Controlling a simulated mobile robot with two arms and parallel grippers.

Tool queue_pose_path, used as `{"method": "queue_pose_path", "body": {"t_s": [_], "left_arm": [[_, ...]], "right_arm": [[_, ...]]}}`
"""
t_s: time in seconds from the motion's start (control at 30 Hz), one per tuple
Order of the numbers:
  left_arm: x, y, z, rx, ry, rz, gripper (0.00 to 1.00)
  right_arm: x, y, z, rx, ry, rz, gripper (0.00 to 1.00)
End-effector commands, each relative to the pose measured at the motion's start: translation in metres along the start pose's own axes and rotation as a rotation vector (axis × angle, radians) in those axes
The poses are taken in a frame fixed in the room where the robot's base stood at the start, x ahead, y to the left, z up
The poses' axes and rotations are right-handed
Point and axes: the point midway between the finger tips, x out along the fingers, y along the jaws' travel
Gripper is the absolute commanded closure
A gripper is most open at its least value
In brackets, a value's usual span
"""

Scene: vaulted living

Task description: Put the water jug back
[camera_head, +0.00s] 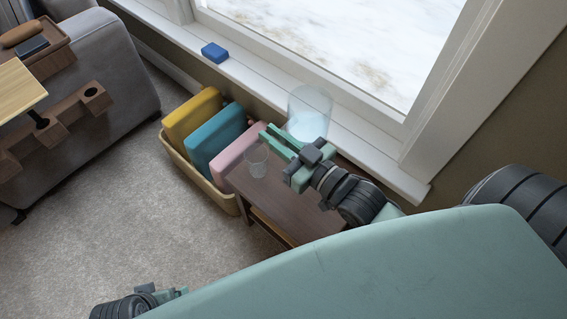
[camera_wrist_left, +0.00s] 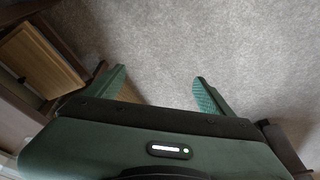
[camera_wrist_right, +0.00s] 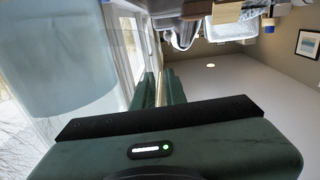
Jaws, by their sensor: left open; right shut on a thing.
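The water jug (camera_head: 309,112) is a pale blue, see-through vessel in front of the window, just beyond my right gripper (camera_head: 281,143). It also fills the left of the right wrist view (camera_wrist_right: 60,60), beside the fingers. My right gripper is shut on the jug; its clear material hides which part is held. Whether the jug touches the sill or the table beneath cannot be told. My left gripper (camera_wrist_left: 160,88) is open and empty over the carpet. In the head view, only part of it shows at the bottom left.
A brown side table (camera_head: 290,197) stands under my right gripper, with a clear glass (camera_head: 256,160) on it. A tan bin (camera_head: 190,178) with yellow, teal and pink cushions is to its left. A blue box (camera_head: 214,52) sits on the white windowsill (camera_head: 262,77).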

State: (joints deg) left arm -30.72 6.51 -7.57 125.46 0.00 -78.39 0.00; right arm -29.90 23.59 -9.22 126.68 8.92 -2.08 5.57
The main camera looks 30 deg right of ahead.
Motion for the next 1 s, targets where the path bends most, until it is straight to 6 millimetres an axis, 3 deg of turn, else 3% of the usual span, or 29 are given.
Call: {"method": "queue_pose_path", "body": {"t_s": [0.3, 0.53, 0.7, 1.0], "left_arm": [[-0.068, -0.003, -0.002, -0.004, 0.04, -0.007, 0.18], [-0.042, -0.001, -0.007, -0.002, 0.079, -0.004, 0.18], [-0.045, 0.003, -0.04, 0.003, 0.216, 0.002, 0.18], [-0.047, 0.006, -0.064, 0.007, 0.319, 0.008, 0.18]], "right_arm": [[0.001, -0.001, 0.062, -0.004, 0.006, 0.001, 1.0], [0.001, -0.001, 0.118, -0.004, 0.007, 0.001, 1.0], [0.001, -0.002, 0.126, -0.004, 0.009, 0.0, 1.0], [0.001, -0.002, 0.137, -0.004, 0.008, 0.0, 1.0]]}}
